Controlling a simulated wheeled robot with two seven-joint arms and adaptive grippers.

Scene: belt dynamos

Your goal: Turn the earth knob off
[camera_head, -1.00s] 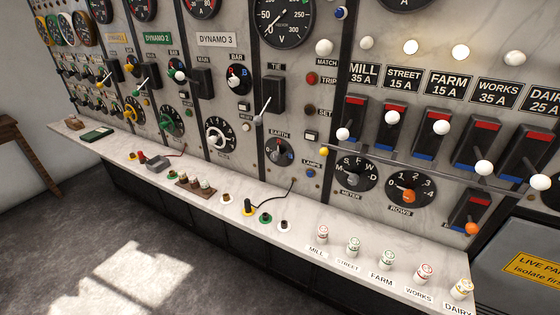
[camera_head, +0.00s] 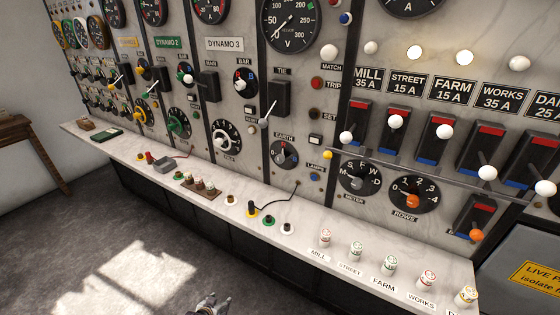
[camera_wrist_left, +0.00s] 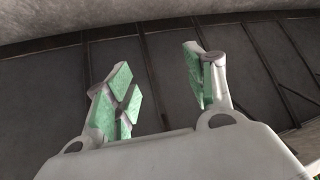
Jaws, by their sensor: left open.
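The earth knob (camera_head: 285,154) is a round black dial with a pale pointer under an EARTH label on the panel, just below the tie lever. Its exact setting is too small to tell. My left gripper (camera_head: 212,303) shows only as a small dark tip at the bottom edge of the head view, low in front of the shelf and well below the knob. In the left wrist view the left gripper (camera_wrist_left: 162,88) is open and empty, its green-padded fingers apart before a dark panelled surface. My right gripper is in neither view.
A pale shelf (camera_head: 345,266) runs below the panel with several labelled fuses at right and small coloured plugs (camera_head: 252,209), one with a black cable. A rail with white-knobbed levers (camera_head: 346,137) stands out at right. The floor (camera_head: 60,250) at left is clear.

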